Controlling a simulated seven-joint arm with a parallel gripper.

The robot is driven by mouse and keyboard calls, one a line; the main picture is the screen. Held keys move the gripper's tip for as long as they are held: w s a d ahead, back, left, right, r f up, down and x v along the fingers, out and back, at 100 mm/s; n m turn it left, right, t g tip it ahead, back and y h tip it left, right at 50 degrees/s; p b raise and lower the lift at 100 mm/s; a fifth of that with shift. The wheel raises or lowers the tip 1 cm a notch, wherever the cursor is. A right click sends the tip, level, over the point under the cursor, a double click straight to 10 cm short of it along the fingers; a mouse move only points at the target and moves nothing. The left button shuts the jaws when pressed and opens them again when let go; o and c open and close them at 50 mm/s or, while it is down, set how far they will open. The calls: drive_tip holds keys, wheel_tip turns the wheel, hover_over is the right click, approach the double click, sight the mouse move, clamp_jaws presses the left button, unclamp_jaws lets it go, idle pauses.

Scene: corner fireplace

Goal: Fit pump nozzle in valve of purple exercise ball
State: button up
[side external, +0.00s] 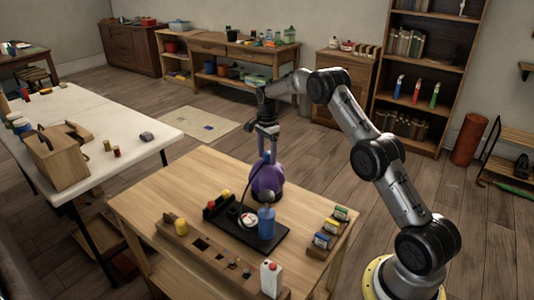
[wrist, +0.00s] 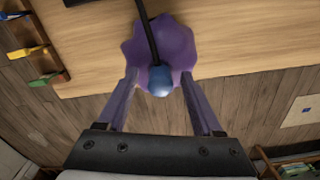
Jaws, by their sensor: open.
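The purple exercise ball (side external: 267,178) sits on the wooden table, behind the black tray (side external: 283,238). In the wrist view the purple shape (wrist: 178,42) has a lobed outline. My gripper (side external: 267,142) points down just above the ball. In the wrist view my gripper (wrist: 158,76) is open, with a finger on each side of a blue rounded piece (wrist: 160,82) at the end of a black hose (wrist: 147,30). Gaps show between it and both fingers. The blue pump (side external: 266,224) stands on the tray. The valve is hidden, and I cannot tell whether the blue piece touches the ball.
A wooden rack (side external: 202,252) with a yellow item runs along the table's front left. Small colored boxes (side external: 323,239) sit at the right. The table's back left is clear. A white table (side external: 75,110) stands at left.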

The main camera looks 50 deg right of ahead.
drive_tip(key=a+r+t, duration=0.1)
drive_tip(key=a+r, duration=0.2)
drive_tip(key=r, duration=1.8)
drive_tip(key=s+a+r+n+t, duration=0.2)
drive_tip(key=s+a+r+n, duration=0.1)
drive_tip(key=s+a+r, duration=0.65)
drive_tip(key=s+a+r+n+t, duration=0.2)
drive_tip(key=s+a+r+n, duration=0.3)
drive_tip(key=s+a, duration=0.5)
drive_tip(key=s+a+f+n, duration=0.1)
drive_tip(key=s+f+n, duration=1.1)
drive_tip(key=s, duration=0.5)
wheel_tip(320, 180, down, 2)
drive_tip(key=shift+s+a+f+n+t, duration=0.25)
drive_tip(key=shift+s+a+n+t, duration=0.05)
drive_tip(key=shift+a+n, duration=0.1)
